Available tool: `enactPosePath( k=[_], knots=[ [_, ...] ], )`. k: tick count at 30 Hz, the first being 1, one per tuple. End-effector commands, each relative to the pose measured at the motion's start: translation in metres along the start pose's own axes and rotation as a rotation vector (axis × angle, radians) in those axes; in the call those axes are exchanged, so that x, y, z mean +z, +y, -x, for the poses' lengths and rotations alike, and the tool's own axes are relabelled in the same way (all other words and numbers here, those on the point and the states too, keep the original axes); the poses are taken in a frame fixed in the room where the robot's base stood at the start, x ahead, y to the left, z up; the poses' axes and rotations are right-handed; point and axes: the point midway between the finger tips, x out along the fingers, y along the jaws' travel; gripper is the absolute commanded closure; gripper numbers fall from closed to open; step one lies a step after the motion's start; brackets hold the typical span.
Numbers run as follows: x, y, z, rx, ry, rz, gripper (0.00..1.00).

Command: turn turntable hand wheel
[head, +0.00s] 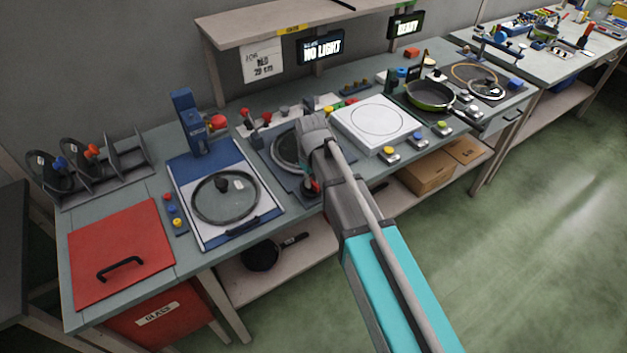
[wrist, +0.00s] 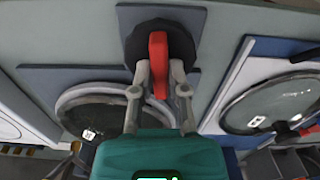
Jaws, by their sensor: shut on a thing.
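The turntable (head: 283,151) is a dark round disc on a blue-grey plate in the middle of the bench, partly hidden by my arm. The hand wheel (wrist: 139,41) is a black round piece on the plate's corner, with an upright red grip (wrist: 158,58). My gripper (wrist: 160,75) is shut on the red grip, one finger on each side. In the head view my gripper (head: 312,184) is at the plate's front edge, mostly hidden by my arm.
Left of the turntable, a blue-framed station (head: 243,206) holds a glass lid (head: 226,197). A red lid with a handle (head: 118,256) covers the bench's left end. To the right are a white plate (head: 376,121) and a green pan (head: 431,96). A display (head: 320,46) reads NO LIGHT.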

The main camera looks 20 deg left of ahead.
Motion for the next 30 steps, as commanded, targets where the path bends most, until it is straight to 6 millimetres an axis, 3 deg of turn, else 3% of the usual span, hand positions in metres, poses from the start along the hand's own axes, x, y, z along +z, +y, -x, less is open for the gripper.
enactPosePath(
  k=[19,20,25,30],
  knots=[
    [-0.0007,-0.001,0.0,-0.002,0.002,0.08,1.0],
    [-0.0007,-0.001,0.0,-0.003,0.002,0.08,0.78],
    [-0.0006,-0.0007,0.0,-0.002,0.002,0.079,0.47],
    [-0.0004,-0.0004,0.0,-0.001,0.001,0.079,0.46]
  ],
)
